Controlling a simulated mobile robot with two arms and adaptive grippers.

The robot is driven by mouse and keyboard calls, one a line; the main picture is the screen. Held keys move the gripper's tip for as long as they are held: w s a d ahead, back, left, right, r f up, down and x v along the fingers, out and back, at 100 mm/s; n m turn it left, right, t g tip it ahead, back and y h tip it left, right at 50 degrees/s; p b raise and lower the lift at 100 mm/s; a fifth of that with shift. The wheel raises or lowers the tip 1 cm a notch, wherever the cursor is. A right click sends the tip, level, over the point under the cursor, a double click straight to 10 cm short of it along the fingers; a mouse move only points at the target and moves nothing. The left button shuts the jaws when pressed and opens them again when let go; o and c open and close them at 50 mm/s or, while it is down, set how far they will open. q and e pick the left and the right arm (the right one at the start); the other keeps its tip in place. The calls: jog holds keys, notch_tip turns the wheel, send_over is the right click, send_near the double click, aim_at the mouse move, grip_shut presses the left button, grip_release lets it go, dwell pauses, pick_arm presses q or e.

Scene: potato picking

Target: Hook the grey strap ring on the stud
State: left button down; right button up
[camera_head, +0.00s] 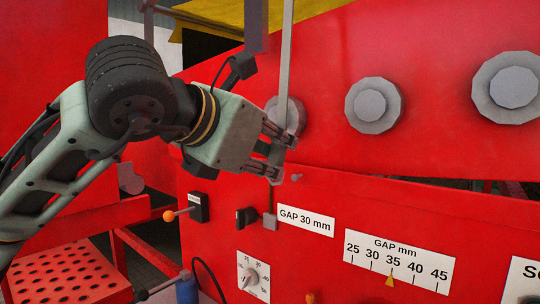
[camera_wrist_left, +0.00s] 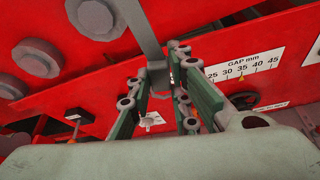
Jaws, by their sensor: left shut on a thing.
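The grey strap (camera_head: 287,60) hangs down from the top of the head view to my left gripper (camera_head: 281,157). The gripper is shut on the strap's lower end. The ring there is mostly hidden by the fingers, so I cannot make out its opening. A small grey stud (camera_head: 296,177) sticks out of the red panel, just right of and below the fingertips; the ring appears apart from it. In the left wrist view the strap (camera_wrist_left: 140,30) runs down between the fingers of the left gripper (camera_wrist_left: 170,75); the stud cannot be made out there. My right gripper is not in view.
The red panel carries several round grey bosses (camera_head: 374,104). Below the gripper are a black knob (camera_head: 245,217), a GAP 30 mm label (camera_head: 306,220), a dial (camera_head: 252,277) and an orange-tipped lever (camera_head: 180,214). A GAP scale (camera_head: 399,264) lies further right.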

aim_at(284, 159)
pick_arm(q)
jog(key=x, duration=0.2)
jog(key=shift+w+d+f, duration=0.2)
jog(key=shift+d, duration=0.05)
jog(key=shift+b+x, duration=0.45)
jog(key=shift+x, duration=0.5)
jog(key=shift+w+d, duration=0.35)
jog(key=shift+w, duration=0.15)
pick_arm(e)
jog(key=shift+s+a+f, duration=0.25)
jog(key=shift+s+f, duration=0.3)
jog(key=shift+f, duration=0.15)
pick_arm(q)
jog(key=shift+f, duration=0.1)
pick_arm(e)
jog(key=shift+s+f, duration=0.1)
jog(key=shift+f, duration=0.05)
pick_arm(q)
jog(key=shift+b, duration=0.5)
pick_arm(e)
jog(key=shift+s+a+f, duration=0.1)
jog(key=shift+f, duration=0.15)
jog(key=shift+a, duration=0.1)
pick_arm(q)
jog(key=shift+b, duration=0.3)
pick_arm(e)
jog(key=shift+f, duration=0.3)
